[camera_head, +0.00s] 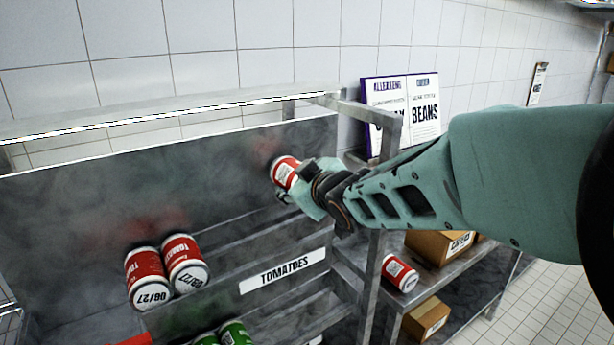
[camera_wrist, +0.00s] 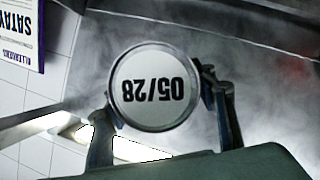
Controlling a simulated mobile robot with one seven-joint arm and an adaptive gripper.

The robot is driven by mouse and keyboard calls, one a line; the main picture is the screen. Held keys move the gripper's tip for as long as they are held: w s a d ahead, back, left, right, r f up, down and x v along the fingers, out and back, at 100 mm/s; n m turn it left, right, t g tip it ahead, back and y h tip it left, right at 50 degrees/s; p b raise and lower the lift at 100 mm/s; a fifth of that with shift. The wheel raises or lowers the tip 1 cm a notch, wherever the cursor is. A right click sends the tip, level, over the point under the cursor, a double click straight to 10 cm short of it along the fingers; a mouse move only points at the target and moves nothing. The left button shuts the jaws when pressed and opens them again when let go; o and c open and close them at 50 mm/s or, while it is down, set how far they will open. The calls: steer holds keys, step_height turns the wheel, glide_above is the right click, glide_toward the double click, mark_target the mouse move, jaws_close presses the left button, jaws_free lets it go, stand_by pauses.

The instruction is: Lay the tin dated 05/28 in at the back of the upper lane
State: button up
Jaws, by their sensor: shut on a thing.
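A red tin (camera_head: 286,173) is in my gripper (camera_head: 290,188), held in the air over the right end of the upper lane. In the wrist view its end face, dated 05/28 (camera_wrist: 156,88), sits between the two fingers (camera_wrist: 160,105). The upper lane (camera_head: 225,262) carries a white TOMATOES label (camera_head: 283,271). Two red tomato tins lie at its left end. One reads 06/27 (camera_head: 147,278); the other (camera_head: 186,263) has a date that seems to read 08/27. The contact of the far finger is partly hidden in the head view.
Green tins (camera_head: 235,333) lie in the lane below. A metal post (camera_head: 376,270) and a top rail (camera_head: 170,118) frame the rack. An allergen binder (camera_head: 400,115) stands behind my arm.

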step_height(320, 180, down, 9)
steer(key=b, duration=0.7)
steer(key=shift+b, duration=0.4)
steer(key=o, duration=1.6)
steer(key=shift+o, duration=1.3)
steer(key=shift+f, duration=0.15)
